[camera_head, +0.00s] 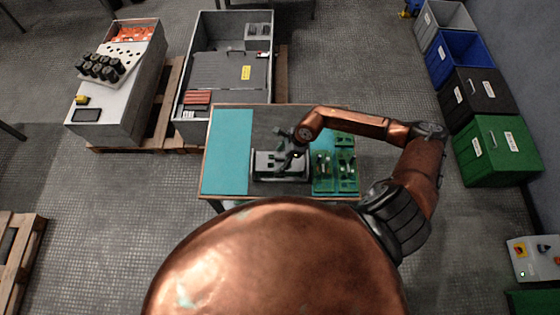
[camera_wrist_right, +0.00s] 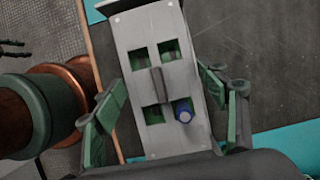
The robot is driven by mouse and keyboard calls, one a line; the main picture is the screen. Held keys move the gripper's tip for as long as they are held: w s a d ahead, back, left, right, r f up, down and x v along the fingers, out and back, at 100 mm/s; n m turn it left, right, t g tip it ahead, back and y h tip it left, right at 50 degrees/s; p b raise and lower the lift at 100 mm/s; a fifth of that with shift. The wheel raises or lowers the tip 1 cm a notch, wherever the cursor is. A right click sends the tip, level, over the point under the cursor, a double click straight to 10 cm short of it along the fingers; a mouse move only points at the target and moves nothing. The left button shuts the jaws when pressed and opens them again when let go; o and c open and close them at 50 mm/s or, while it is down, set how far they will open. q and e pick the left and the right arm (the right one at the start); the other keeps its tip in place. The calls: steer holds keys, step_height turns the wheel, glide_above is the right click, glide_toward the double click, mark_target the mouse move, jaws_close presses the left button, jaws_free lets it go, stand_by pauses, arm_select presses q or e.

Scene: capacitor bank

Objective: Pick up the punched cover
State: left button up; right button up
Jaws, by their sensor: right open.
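The punched cover (camera_wrist_right: 164,52) is a light grey plate with several square openings and a raised bar handle (camera_wrist_right: 159,86) across its middle. In the head view the cover (camera_head: 265,165) lies at the front middle of the table, partly hidden by my right gripper (camera_head: 287,155). In the right wrist view my right gripper (camera_wrist_right: 163,98) is open, with one green-padded finger on each side of the cover. I cannot tell whether the fingers touch it. A blue round part (camera_wrist_right: 184,112) shows in one opening.
The table has a turquoise mat (camera_head: 228,150) on its left. Green trays (camera_head: 323,171) with small parts stand right of the cover. Grey cabinets (camera_head: 184,103) on pallets stand behind. Blue, black and green bins (camera_head: 497,152) line the right wall.

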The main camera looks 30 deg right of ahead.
steer(key=shift+c, duration=0.5)
steer(key=c, duration=0.8)
steer(key=shift+r, duration=0.1)
